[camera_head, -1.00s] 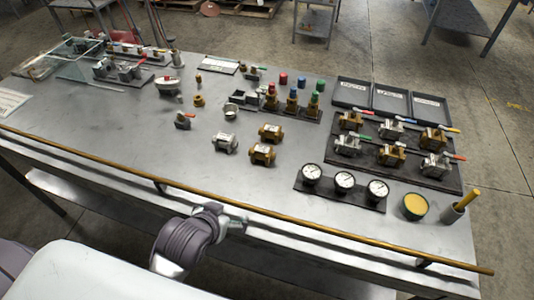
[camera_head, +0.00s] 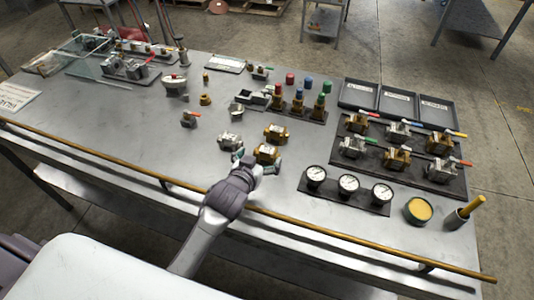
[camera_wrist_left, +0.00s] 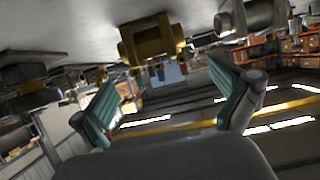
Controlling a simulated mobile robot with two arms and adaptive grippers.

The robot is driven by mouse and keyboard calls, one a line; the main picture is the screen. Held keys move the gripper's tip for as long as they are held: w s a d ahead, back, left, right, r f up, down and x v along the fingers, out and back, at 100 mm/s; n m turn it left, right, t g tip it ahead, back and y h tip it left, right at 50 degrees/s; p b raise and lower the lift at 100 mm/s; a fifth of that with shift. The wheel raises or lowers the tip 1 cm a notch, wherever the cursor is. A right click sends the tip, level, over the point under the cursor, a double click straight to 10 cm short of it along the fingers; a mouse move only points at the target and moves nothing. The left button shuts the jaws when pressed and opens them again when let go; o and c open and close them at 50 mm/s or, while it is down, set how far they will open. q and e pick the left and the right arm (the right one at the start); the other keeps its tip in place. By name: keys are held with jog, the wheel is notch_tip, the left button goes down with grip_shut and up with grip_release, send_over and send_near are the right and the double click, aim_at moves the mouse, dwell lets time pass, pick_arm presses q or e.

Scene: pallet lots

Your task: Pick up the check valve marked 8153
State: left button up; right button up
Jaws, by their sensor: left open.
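Three short valve bodies that look like check valves lie on the grey table (camera_head: 130,125): a silver one (camera_head: 229,141), a brass one (camera_head: 276,132) and a nearer brass one (camera_head: 267,153). No marking 8153 is legible on any of them. My left gripper (camera_head: 259,165) is at the near side of the nearer brass valve, its fingers open around that side. In the left wrist view, the open teal-padded fingers (camera_wrist_left: 168,98) stand apart with nothing held. A brass valve (camera_wrist_left: 152,38) shows beyond them, and a silver valve (camera_wrist_left: 255,18) to its right. My right gripper is not in view.
A brass-coloured rail (camera_head: 300,221) runs along the table's front edge, below my left arm. A gauge panel (camera_head: 346,188) is right of the gripper, with a valve board (camera_head: 385,172) behind it. The table's left-front area is clear.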

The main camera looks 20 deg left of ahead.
aim_at(266, 153)
pick_arm(q)
jog(key=shift+d+f+p+x, duration=0.15)
jog(key=shift+p+x, duration=0.1)
jog(key=shift+x, duration=1.1)
jog(key=shift+d+f+p+x, duration=0.15)
jog(key=shift+p+x, duration=0.1)
jog(key=shift+x, duration=1.15)
jog(key=shift+s+r, duration=0.1)
jog(key=shift+s, duration=0.05)
jog(key=shift+c, duration=0.3)
jog(key=shift+r, duration=0.1)
jog(key=c, duration=1.3)
